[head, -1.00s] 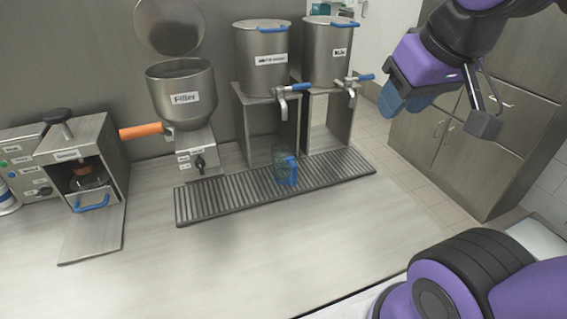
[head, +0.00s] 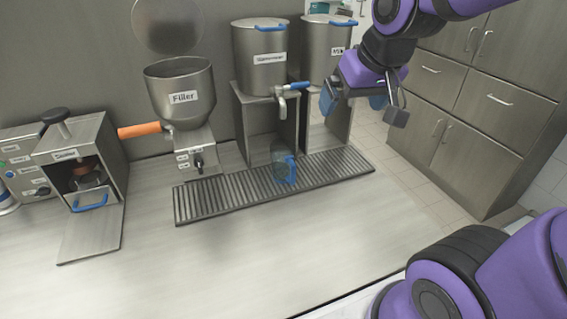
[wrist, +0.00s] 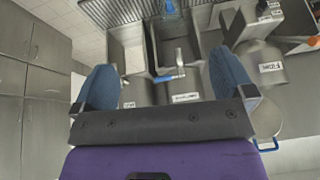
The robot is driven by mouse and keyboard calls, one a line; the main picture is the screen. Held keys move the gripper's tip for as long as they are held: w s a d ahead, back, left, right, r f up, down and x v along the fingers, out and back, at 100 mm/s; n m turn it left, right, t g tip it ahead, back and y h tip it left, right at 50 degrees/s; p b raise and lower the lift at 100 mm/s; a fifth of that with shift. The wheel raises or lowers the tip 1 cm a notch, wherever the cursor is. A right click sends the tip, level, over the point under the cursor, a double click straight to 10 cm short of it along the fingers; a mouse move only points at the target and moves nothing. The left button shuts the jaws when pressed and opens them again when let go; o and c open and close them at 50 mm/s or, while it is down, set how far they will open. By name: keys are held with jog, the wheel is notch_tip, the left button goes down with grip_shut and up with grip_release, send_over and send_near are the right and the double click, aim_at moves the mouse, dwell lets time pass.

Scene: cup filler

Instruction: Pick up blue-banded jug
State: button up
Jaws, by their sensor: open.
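The blue-banded jug (head: 280,163) is a clear vessel with a blue handle. It stands upright on the slotted drip tray (head: 215,199), below the tap of the first tank. In the wrist view a small blue shape at the top edge, probably the jug (wrist: 170,8), lies on the tray slats. My gripper (head: 364,105) is open and empty, in the air to the right of the jug and higher than it, in front of the second tank. In the wrist view my gripper's blue fingers (wrist: 165,85) are spread wide with nothing between them.
Two steel tanks stand on open-fronted stands behind the tray, the first tank (head: 260,58) with a blue-handled tap (head: 292,88). The filler (head: 180,95) with its orange handle stands left of them. The counter in front (head: 300,235) is clear. Cabinets (head: 480,120) stand at right.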

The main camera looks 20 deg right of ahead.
aim_at(284, 148)
jog(key=w+a+f, duration=0.1)
jog(key=w+f, duration=0.4)
jog(key=f, duration=0.5)
jog(key=w+a+f+m, duration=0.1)
jog(key=w+f, duration=0.5)
jog(key=f, duration=0.3)
jog(key=w+a+f, duration=0.1)
jog(key=w+f, duration=0.4)
jog(key=f, duration=0.5)
jog(key=shift+h, duration=0.3)
jog(key=w, duration=1.2)
jog(key=shift+d, duration=0.3)
jog(key=shift+w+f, duration=0.15)
jog(key=shift+f, duration=0.45)
jog(key=shift+c, duration=0.2)
jog(key=c, duration=0.9)
jog(key=shift+r, duration=0.15)
